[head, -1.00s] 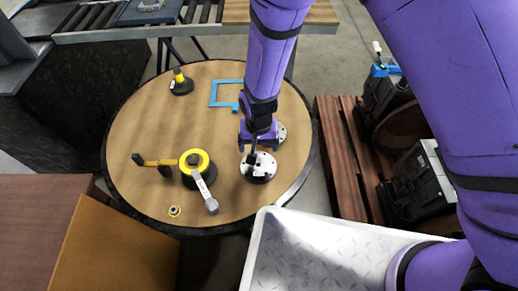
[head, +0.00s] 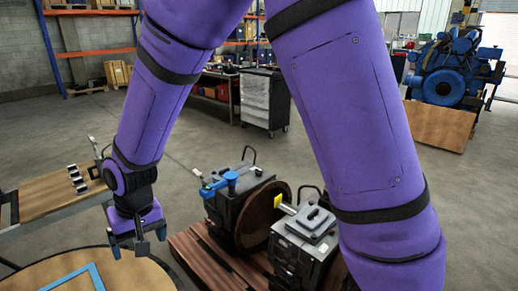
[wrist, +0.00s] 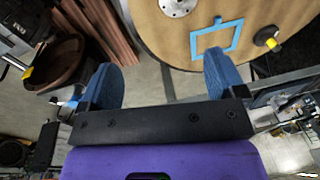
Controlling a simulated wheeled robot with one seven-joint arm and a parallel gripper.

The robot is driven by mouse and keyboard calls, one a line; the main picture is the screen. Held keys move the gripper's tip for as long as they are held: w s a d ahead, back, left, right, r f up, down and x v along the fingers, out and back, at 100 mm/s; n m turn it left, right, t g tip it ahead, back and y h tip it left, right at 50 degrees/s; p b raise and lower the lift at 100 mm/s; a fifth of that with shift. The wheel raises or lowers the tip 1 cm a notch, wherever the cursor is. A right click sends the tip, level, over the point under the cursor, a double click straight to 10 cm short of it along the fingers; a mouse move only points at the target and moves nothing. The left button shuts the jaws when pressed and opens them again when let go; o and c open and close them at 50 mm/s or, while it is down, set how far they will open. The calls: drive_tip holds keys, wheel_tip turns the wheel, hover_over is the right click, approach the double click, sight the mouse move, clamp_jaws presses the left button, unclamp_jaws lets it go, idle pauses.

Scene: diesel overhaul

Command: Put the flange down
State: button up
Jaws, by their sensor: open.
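A pale metal flange (wrist: 177,6) with bolt holes lies on the round wooden table (wrist: 165,45), cut by the top edge of the wrist view. It is out of the head view. My gripper (wrist: 163,82) is open, with nothing between its blue fingers, and the flange lies beyond the fingers, apart from them. In the head view my gripper (head: 132,246) hangs above the far edge of the round table (head: 130,272). A blue tape outline (wrist: 217,40) on the table shows no part inside it; it also shows in the head view (head: 92,274).
A black object with a yellow top (wrist: 266,40) stands on the table by the outline. Right of the table, a slatted wooden pallet (head: 222,262) bears dark machines (head: 240,205). Open floor lies beyond.

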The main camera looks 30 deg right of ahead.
drive_tip(key=s+d+r+t, duration=0.1)
drive_tip(key=s+d+r, duration=0.2)
drive_tip(key=d+r, duration=0.45)
drive_tip(key=s+d+r+m+t, duration=0.1)
drive_tip(key=s+d+r, duration=0.2)
drive_tip(key=d+r, duration=0.4)
drive_tip(key=s+d+r+t, duration=0.1)
drive_tip(key=s+d+r, duration=0.3)
drive_tip(key=d+r, duration=0.3)
drive_tip(key=s+d+r+t+h, duration=0.1)
drive_tip(key=s+d, duration=0.6)
drive_tip(key=s, duration=0.1)
drive_tip(key=shift+s+m+h, duration=0.3)
drive_tip(key=shift+s+m, duration=0.1)
drive_tip(key=shift+d+r, duration=0.1)
